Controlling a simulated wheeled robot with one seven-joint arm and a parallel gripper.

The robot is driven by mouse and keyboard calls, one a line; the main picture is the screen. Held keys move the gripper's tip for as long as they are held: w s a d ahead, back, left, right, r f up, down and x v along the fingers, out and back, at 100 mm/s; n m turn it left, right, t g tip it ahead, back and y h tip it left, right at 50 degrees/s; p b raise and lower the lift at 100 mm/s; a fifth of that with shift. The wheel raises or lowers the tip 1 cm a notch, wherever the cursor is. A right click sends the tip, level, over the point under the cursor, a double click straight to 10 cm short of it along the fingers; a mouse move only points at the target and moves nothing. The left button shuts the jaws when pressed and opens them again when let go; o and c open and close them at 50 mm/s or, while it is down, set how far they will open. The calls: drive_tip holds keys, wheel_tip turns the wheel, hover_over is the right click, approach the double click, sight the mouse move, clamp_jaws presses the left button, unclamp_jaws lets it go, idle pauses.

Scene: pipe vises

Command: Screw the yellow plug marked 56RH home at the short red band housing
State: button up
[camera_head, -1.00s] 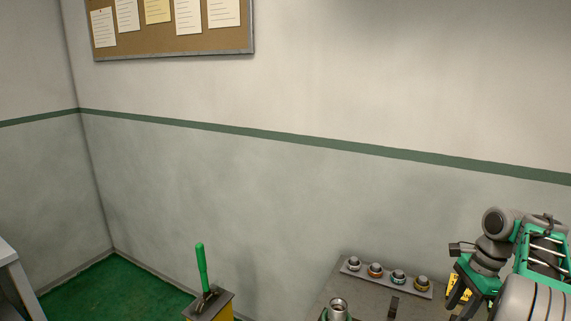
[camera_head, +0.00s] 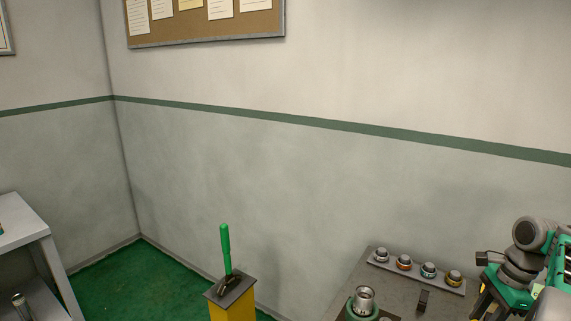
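A plug with a yellow-orange band (camera_head: 454,278) sits at the right end of a grey rack on the workbench. Its marking is too small to read, so I cannot confirm it is 56RH. A silver open-topped cylinder (camera_head: 365,297) stands on a green base in front of the rack; no red band shows on it. I cannot make out the short red band housing. My gripper (camera_head: 482,300) is at the right edge, beside the rack's right end, partly cut off. Its dark fingers are only partly seen, and I cannot tell whether they hold anything.
The rack (camera_head: 392,266) also holds plugs with grey, orange and teal bands. A yellow post with a green lever (camera_head: 225,250) stands left of the workbench (camera_head: 352,283). A grey table (camera_head: 22,228) is at far left. Green floor (camera_head: 150,285) lies open between.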

clamp_jaws()
drive_tip(key=m+p, duration=0.2)
drive_tip(key=shift+s+r+m+t, duration=0.1)
drive_tip(key=shift+r+m+t, duration=0.2)
drive_tip(key=shift+f+m+p, duration=0.1)
drive_tip(key=shift+m+p, duration=0.7)
drive_tip(key=shift+p, duration=0.05)
drive_tip(key=shift+f+m, duration=0.25)
drive_tip(key=shift+m, duration=0.05)
drive_tip(key=shift+r, duration=0.1)
drive_tip(key=shift+r+t+p, duration=0.15)
drive_tip(key=shift+t+p, duration=0.15)
drive_tip(key=shift+p, duration=0.3)
drive_tip(key=m+p, duration=0.2)
drive_tip(key=shift+a+m+h+p, duration=0.1)
drive_tip(key=shift+m+h+p, duration=0.2)
drive_tip(key=shift+p, duration=0.05)
drive_tip(key=shift+s+m+p, duration=0.1)
drive_tip(key=shift+m+p, duration=0.6)
drive_tip(key=shift+p, duration=0.1)
drive_tip(key=shift+f+m, duration=0.3)
drive_tip(key=shift+m, duration=0.1)
